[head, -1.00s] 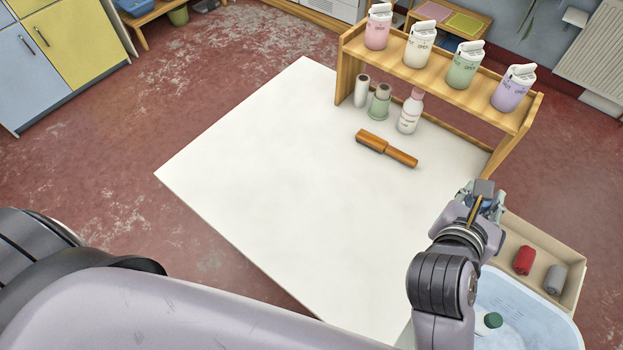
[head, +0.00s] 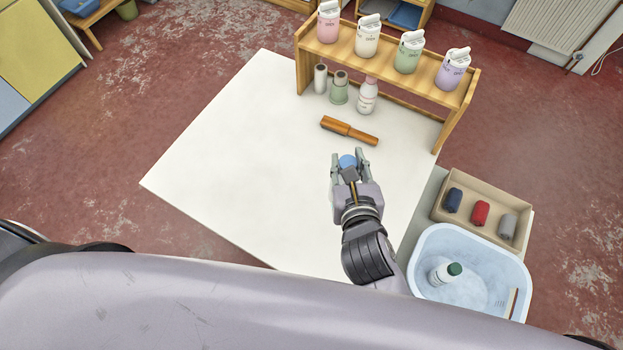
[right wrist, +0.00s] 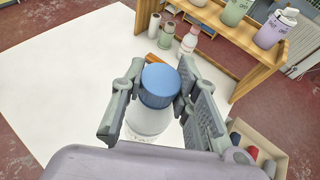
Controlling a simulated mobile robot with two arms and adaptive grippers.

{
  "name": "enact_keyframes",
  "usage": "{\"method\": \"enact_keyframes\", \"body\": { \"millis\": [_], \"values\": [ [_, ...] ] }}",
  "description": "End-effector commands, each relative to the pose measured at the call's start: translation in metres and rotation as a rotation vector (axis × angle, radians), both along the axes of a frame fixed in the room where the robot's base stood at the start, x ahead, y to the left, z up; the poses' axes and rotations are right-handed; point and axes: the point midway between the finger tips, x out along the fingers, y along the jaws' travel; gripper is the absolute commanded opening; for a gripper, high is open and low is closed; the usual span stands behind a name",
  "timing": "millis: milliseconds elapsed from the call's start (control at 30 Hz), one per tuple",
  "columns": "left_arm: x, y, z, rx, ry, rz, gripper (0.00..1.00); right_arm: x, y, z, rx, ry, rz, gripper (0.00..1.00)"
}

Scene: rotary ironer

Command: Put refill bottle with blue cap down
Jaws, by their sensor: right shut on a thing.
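The refill bottle with the blue cap (right wrist: 150,117) is white and upright between the fingers of my right gripper (right wrist: 160,100), which is shut on it. In the head view only its blue cap (head: 348,162) shows, between the fingertips of my right gripper (head: 348,170). The gripper is over the white table top (head: 240,150). I cannot tell whether the bottle's base touches the table, as the gripper and wrist hide it. My left gripper is not in view.
A wooden shelf (head: 388,52) with several coloured containers stands at the table's back. Under it are a white bottle with a pink cap (head: 367,96) and a green one (head: 339,90). A blue basin (head: 425,240) and cardboard box (head: 480,236) are right.

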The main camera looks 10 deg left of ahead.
Motion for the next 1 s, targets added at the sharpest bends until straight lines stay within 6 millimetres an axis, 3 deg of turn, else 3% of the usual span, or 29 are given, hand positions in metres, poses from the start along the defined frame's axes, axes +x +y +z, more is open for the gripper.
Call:
{"method": "enact_keyframes", "body": {
  "millis": [167, 400, 533, 733, 1000],
  "values": [
    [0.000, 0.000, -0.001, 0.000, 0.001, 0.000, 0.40, 0.000, -0.001, -0.026, -0.004, 0.006, -0.002, 0.00],
    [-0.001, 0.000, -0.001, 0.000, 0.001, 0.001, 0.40, -0.001, 0.000, -0.090, -0.001, 0.009, -0.004, 0.00],
    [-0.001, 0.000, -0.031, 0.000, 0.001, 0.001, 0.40, 0.000, 0.000, -0.131, 0.001, 0.002, -0.003, 0.00],
    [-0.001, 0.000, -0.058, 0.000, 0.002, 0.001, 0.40, 0.000, -0.001, -0.154, 0.001, 0.000, -0.003, 0.00],
    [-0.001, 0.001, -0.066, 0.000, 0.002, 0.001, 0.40, 0.000, -0.001, -0.161, 0.000, 0.000, -0.002, 0.00]
  ]
}}
